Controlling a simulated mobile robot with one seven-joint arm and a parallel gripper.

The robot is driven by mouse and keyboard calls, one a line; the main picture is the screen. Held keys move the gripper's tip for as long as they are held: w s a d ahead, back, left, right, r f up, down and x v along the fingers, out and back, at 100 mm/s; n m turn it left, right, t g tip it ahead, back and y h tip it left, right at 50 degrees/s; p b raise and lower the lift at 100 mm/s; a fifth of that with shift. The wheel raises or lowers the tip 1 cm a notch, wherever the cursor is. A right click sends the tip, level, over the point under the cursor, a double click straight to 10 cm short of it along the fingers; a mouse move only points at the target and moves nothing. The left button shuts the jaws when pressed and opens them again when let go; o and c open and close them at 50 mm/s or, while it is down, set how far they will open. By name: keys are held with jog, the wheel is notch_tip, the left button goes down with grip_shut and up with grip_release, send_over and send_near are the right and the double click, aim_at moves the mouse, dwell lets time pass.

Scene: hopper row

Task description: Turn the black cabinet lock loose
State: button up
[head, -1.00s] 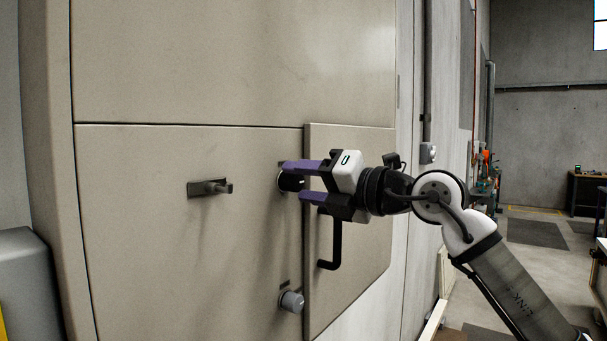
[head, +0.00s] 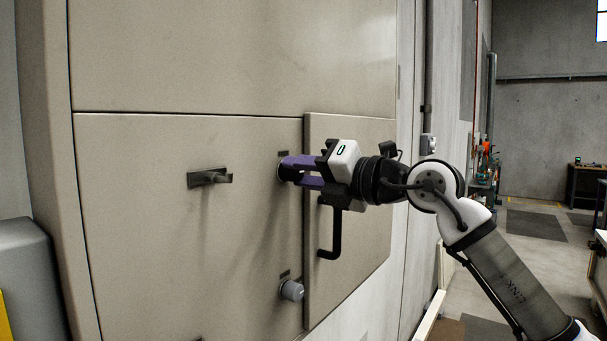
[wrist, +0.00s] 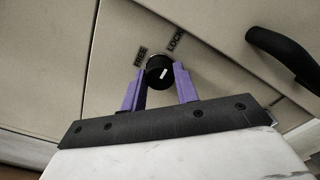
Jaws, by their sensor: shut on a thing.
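The black cabinet lock (wrist: 158,72) is a round knob with a white mark on its face, on the beige cabinet front. The printed words FREE (wrist: 140,57) and LOCK (wrist: 175,42) stand beside it in the wrist view. The white mark lies toward the LOCK side of the knob's face, but its exact aim is hard to tell. My gripper (head: 289,172) has its purple fingers shut on the knob, one on each side, as the wrist view (wrist: 161,73) also shows. In the head view the fingers hide most of the knob.
A black bar handle (head: 332,235) hangs on the raised door panel (head: 370,245) just below my gripper. A grey knob (head: 291,290) sits lower down. A metal latch (head: 209,178) juts out to the left. Open floor lies at the right.

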jog(key=shift+f+n, duration=0.1)
jog(key=shift+n, duration=0.2)
jog(key=n+b, duration=0.2)
jog(key=shift+n, duration=0.4)
jog(key=n+b, duration=0.2)
jog(key=n, duration=0.3)
jog(key=n+b, duration=0.1)
jog(key=n, duration=0.8)
jog(key=shift+b, duration=0.3)
jog(key=shift+n, duration=0.3)
jog(key=o, duration=1)
jog(key=b+v, duration=0.3)
jog(key=v, duration=1.1)
